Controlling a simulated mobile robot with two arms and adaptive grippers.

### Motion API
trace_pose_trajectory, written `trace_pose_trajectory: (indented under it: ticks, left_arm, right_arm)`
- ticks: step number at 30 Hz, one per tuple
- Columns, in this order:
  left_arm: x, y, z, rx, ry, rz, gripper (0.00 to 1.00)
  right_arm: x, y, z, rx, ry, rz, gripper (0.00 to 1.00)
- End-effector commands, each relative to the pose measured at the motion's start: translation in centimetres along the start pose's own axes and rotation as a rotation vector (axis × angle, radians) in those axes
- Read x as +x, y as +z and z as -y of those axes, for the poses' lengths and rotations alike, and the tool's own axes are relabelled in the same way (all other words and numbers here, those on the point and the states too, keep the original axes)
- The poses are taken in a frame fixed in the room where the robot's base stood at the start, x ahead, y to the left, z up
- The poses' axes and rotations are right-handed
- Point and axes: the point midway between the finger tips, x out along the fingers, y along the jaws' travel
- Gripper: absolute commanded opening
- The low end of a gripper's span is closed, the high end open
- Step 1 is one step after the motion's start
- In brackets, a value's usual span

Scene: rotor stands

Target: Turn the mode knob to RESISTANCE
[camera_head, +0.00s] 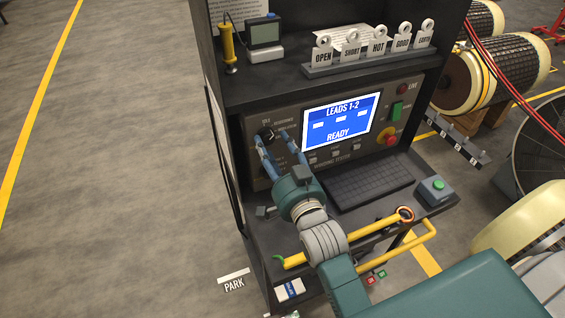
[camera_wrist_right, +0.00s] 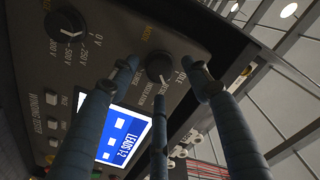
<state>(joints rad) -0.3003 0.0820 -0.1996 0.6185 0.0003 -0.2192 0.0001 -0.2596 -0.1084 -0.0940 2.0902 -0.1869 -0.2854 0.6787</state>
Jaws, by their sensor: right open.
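The mode knob (camera_head: 266,132) is a dark round knob at the upper left of the winding tester's panel (camera_head: 258,172). In the right wrist view the mode knob (camera_wrist_right: 159,67) sits between the fingertips, with small white labels around it. Its pointer setting is too small to read surely. My right gripper (camera_head: 273,140) reaches up to the panel with its blue fingers spread on either side of the knob. In the right wrist view the right gripper (camera_wrist_right: 161,80) is open, and contact with the knob cannot be told. My left gripper is not in view.
The screen (camera_head: 340,120) reads LEADS 1-2 READY. A second knob (camera_wrist_right: 65,24), marked in volts, shows in the wrist view. A keyboard (camera_head: 370,185), green button box (camera_head: 436,189) and yellow handle (camera_head: 335,248) lie below. Label tags (camera_head: 368,52) stand on the shelf above.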

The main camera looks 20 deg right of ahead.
Motion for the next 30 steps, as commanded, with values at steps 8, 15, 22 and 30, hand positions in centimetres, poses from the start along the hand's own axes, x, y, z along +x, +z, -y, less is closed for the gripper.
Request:
trace_pose_trajectory:
  ticks: [8, 15, 22, 30]
  left_arm:
    - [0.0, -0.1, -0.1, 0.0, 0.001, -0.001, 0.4]
    - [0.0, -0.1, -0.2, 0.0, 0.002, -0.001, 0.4]
    - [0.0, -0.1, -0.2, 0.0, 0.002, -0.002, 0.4]
    - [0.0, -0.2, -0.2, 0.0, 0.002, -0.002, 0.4]
  right_arm:
    - [-6.2, 0.1, -0.1, 0.002, 0.002, 0.002, 0.48]
    - [-9.2, -0.1, 0.0, 0.001, -0.001, -0.002, 0.48]
    - [-9.6, -0.2, 0.1, 0.001, -0.002, -0.004, 0.48]
    - [-9.6, -0.2, 0.0, 0.001, -0.001, -0.004, 0.48]
